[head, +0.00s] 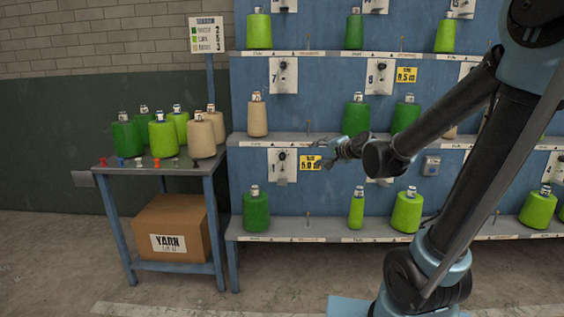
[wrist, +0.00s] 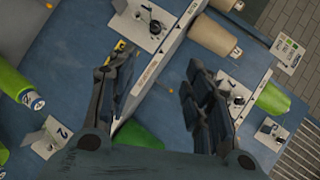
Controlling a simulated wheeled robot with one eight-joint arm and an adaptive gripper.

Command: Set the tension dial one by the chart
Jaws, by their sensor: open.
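The dial one plate (head: 281,165) is white, marked 1, low on the blue rack's left side. A plate with a dark knob, apparently the same one, shows in the wrist view (wrist: 146,24); its setting is too small to read. A yellow tag (head: 311,162) reading about 5.0 sits right of it. The chart (head: 206,35) stands on a post left of the rack, with coloured rows and figures too small to read surely; it also shows in the wrist view (wrist: 288,52). My gripper (head: 338,150) is open and empty, right of dial one and apart from it.
Shelf edges (head: 290,139) and yarn cones, such as a tan cone (head: 257,117) and a dark green cone (head: 256,211), surround the plate. Another plate (wrist: 47,138) marked 2 is nearby. A side table (head: 147,170) with several cones stands left, a yarn box (head: 171,226) beneath.

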